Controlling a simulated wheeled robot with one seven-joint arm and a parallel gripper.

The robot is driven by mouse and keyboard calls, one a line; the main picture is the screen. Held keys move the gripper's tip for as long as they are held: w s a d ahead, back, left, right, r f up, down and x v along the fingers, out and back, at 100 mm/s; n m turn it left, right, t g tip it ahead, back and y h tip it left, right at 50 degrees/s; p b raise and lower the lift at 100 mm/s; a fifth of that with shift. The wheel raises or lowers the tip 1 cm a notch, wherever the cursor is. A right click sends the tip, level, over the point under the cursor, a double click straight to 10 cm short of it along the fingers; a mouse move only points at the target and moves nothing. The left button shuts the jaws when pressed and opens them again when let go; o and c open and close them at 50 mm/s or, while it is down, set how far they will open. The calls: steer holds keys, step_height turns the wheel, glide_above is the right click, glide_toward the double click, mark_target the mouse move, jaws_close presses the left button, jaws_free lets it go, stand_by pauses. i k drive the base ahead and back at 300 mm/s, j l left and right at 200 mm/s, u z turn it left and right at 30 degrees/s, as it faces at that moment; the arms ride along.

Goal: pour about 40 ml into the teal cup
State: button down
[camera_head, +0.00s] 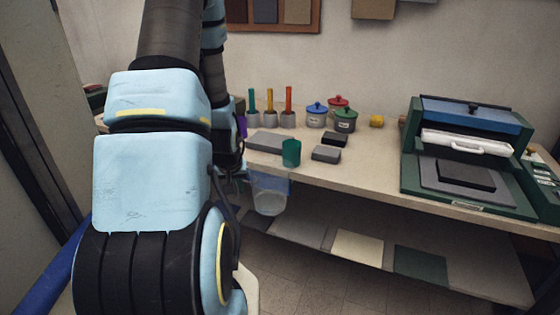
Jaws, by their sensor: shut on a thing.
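The teal cup (291,153) stands upright near the front edge of the workbench (370,180). I cannot see into it. My gripper (233,158) is left of the cup, partly hidden behind my own arm, and its fingertips do not show clearly. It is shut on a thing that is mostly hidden. A small purple patch (243,126) shows right beside the gripper and seems to belong to the held thing. I cannot tell its shape, its tilt or what is in it. The gripper and the cup are apart.
A flat grey slab (268,142) lies behind the cup, and dark blocks (326,153) lie right of it. Several coloured-handled tools and lidded pots (345,120) stand behind. A green press (465,160) fills the right side. A clear bin (268,197) is below the front edge.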

mark_target(292, 154)
steer(key=k+l+u, duration=0.1)
steer(key=l+u, duration=0.25)
steer(key=k+l+u, duration=0.1)
steer(key=u, duration=0.25)
steer(key=k+l+u, duration=0.15)
steer(key=l+u, duration=0.2)
